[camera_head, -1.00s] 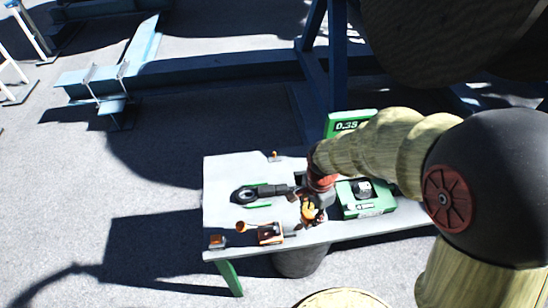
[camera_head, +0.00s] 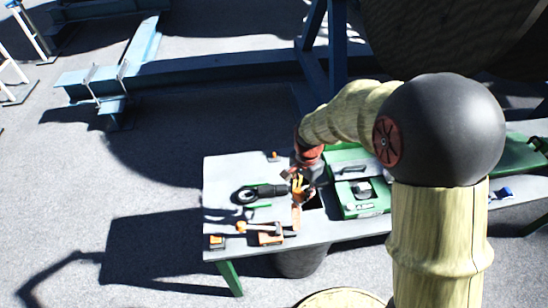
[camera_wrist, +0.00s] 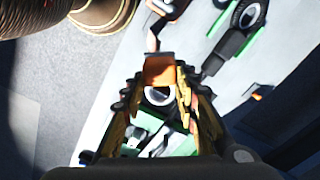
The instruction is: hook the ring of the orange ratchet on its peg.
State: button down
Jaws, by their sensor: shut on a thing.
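My gripper (camera_head: 299,192) is over the grey workbench, in the head view just left of the green case. In the wrist view, my gripper (camera_wrist: 158,82) has its fingers close around an orange piece (camera_wrist: 158,68), which appears to be the orange ratchet. An orange part (camera_head: 296,217) also shows just below the gripper in the head view.
A black tool with a round head (camera_head: 245,195) lies by green brackets on the bench (camera_head: 222,172). An orange-handled device (camera_head: 268,238) and a small orange box (camera_head: 217,241) are near the front edge. The green case (camera_head: 362,205) stands right of the gripper.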

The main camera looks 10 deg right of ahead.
jog(key=w+a+n+p, duration=0.2)
jog(key=w+n, duration=0.3)
jog(key=w, duration=1)
jog(key=w+a+n+p, duration=0.2)
jog(key=w+n, duration=0.4)
jog(key=w, duration=1)
jog(key=shift+p, duration=0.3)
dwell(0.4)
notch_tip(320, 180, down, 11)
jog(key=b, duration=0.4)
jog(key=shift+b, duration=0.35)
dwell(1.5)
jog(key=shift+d+f+b, duration=0.1)
jog(key=shift+f+b, duration=0.3)
jog(key=shift+f, duration=0.4)
dwell(0.7)
